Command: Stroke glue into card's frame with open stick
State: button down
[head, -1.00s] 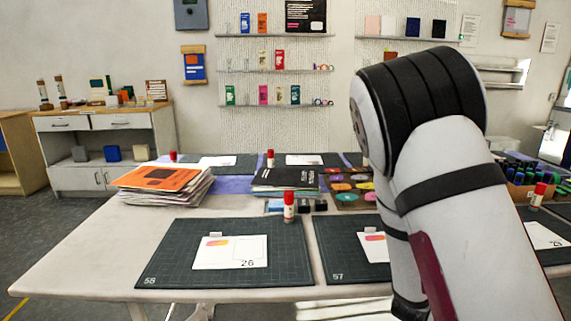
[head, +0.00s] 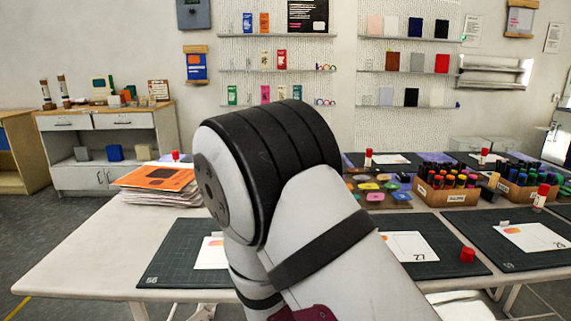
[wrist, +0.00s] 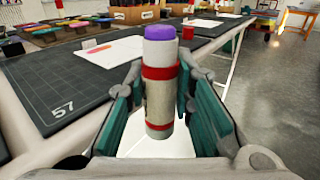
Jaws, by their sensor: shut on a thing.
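My gripper (wrist: 159,84) is shut on an open glue stick (wrist: 160,103). The stick is upright, pale with red bands, and its purple glue tip shows on top. In the wrist view the white card (wrist: 112,49), with an orange-pink patch, lies on the dark mat marked 57 (wrist: 50,85), beyond and left of the stick. The stick is apart from the card. In the head view the card (head: 412,248) and mat (head: 440,268) show right of my arm, which hides my gripper and the stick. A red cap (head: 467,255) sits on the mat's right side. The card's frame is not clear.
Another mat (head: 165,265) with a card (head: 211,254) is partly behind my arm. A further mat (head: 490,222) lies to the right. Marker boxes (head: 447,195), coloured pads and an orange-topped stack (head: 160,180) stand behind. The table's front left corner is bare.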

jog(key=shift+d, duration=0.1)
jog(key=shift+w+d+r+p, duration=0.15)
jog(key=shift+r+p, duration=0.55)
jog(key=p, duration=0.1)
jog(key=r, duration=0.1)
jog(key=r+p, duration=0.1)
jog(key=shift+w+n+t+y+p, duration=0.25)
jog(key=shift+n+t+y+p, duration=0.05)
jog(key=shift+n+p, duration=0.1)
notch_tip(320, 180, up, 7)
jog(key=n+t+y+p, duration=0.2)
jog(key=y+p, duration=0.1)
jog(key=p, duration=0.7)
jog(key=shift+w+t, duration=0.1)
jog(key=shift+t, duration=0.3)
jog(key=r+p, duration=0.1)
jog(key=p, duration=0.1)
jog(key=s+r+n+t+y+p, duration=0.1)
jog(key=p, duration=0.2)
jog(key=shift+r+n+y, duration=0.15)
jog(key=shift+n+y, duration=0.15)
